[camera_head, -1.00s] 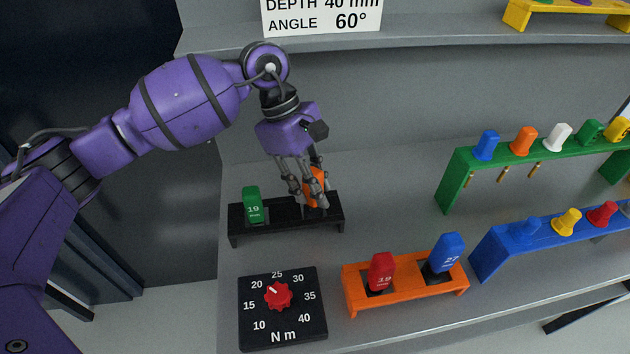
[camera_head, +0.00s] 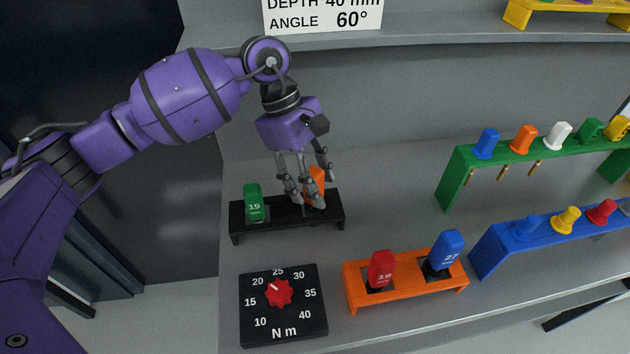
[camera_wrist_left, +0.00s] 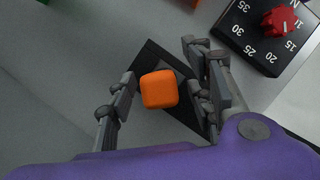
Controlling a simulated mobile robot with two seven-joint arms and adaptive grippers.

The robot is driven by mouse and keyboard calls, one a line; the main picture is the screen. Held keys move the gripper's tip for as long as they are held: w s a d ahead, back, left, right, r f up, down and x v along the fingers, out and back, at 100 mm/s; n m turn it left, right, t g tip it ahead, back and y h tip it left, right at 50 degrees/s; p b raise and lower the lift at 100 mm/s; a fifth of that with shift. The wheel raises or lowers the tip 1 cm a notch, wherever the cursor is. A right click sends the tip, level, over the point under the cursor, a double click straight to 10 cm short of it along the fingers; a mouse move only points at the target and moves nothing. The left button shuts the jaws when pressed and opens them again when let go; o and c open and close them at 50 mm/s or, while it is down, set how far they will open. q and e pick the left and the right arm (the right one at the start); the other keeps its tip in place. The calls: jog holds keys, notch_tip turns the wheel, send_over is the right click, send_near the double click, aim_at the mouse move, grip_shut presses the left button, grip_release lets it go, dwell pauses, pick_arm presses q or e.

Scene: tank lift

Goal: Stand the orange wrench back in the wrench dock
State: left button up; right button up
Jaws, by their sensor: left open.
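The orange wrench (camera_head: 316,181) stands upright in the right-hand place of the black dock (camera_head: 285,215), partly hidden behind my fingers in the head view. My left gripper (camera_head: 308,196) is open around it, pointing down. In the left wrist view the orange top of the wrench (camera_wrist_left: 159,89) sits between the two spread fingers (camera_wrist_left: 160,105), with a gap on either side. The wrench's lower end is hidden. My right gripper is in neither view.
A green wrench (camera_head: 254,203) stands in the dock's left place. In front are a torque dial (camera_head: 283,305) and an orange dock (camera_head: 408,292) with red and blue wrenches. Green (camera_head: 452,180) and blue (camera_head: 489,254) racks stand right. A shelf (camera_head: 440,28) hangs above.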

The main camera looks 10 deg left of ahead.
pick_arm(q)
notch_tip(320, 180, up, 6)
jog(key=shift+w+r+p, duration=0.1)
jog(key=shift+r+p, duration=0.15)
jog(key=shift+p, duration=0.65)
jog(key=shift+r, duration=0.95)
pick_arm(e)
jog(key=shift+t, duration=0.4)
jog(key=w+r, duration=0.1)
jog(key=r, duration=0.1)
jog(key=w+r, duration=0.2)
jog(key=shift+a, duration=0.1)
